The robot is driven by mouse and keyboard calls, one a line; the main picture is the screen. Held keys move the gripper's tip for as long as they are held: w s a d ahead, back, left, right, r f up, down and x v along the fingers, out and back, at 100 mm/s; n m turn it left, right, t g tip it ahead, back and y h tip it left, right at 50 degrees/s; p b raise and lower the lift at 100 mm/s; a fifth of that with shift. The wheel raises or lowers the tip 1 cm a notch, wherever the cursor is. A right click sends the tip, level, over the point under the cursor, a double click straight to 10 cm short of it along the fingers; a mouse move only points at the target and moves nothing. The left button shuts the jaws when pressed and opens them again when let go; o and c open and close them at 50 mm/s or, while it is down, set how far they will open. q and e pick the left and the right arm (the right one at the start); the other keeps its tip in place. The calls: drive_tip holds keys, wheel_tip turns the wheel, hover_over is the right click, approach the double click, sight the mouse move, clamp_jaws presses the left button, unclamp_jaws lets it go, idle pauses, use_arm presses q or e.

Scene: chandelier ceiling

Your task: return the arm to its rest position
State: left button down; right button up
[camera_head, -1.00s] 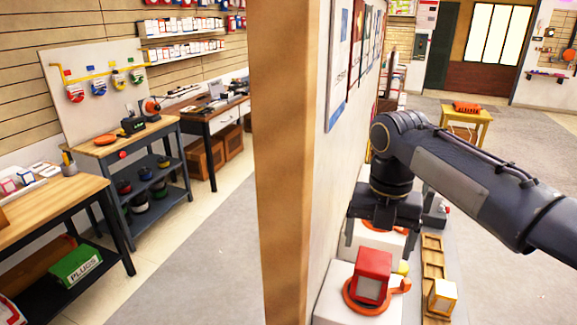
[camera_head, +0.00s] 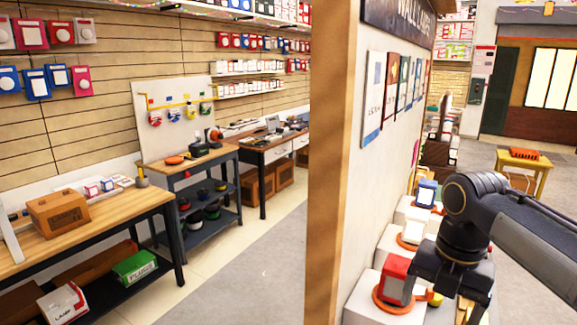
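My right arm comes in from the right edge, dark grey. Its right gripper (camera_head: 447,300) points down over the row of display blocks at the lower right. Its fingers look spread apart and nothing shows between them, though the lower part is close to the frame's bottom edge. A red-framed lamp (camera_head: 395,283) on an orange ring stands just left of the gripper, on a white block; I cannot tell if they touch. My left arm and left gripper are not in view.
A wooden post (camera_head: 335,170) and a partition with posters (camera_head: 373,100) stand left of my arm. Beyond the post are a workbench (camera_head: 95,220) and a shelved table (camera_head: 205,160). A yellow stool (camera_head: 523,172) stands at the right. Grey floor (camera_head: 245,265) is clear in the middle.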

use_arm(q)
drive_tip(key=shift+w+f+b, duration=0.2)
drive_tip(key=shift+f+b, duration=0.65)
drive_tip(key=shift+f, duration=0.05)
use_arm(e)
drive_tip(key=s+a+f+m+t+y, duration=0.1)
drive_tip(key=s+f+m, duration=0.6)
drive_tip(key=m, duration=0.8)
drive_tip(key=s+a+f+m+t+y, duration=0.2)
drive_tip(key=s+f+m, duration=0.5)
drive_tip(key=m, duration=0.8)
drive_tip(key=shift+s+a+t+y, duration=0.3)
drive_tip(key=shift+s+a+t, duration=0.5)
drive_tip(key=shift+t, duration=0.4)
drive_tip(key=shift+s+d, duration=0.1)
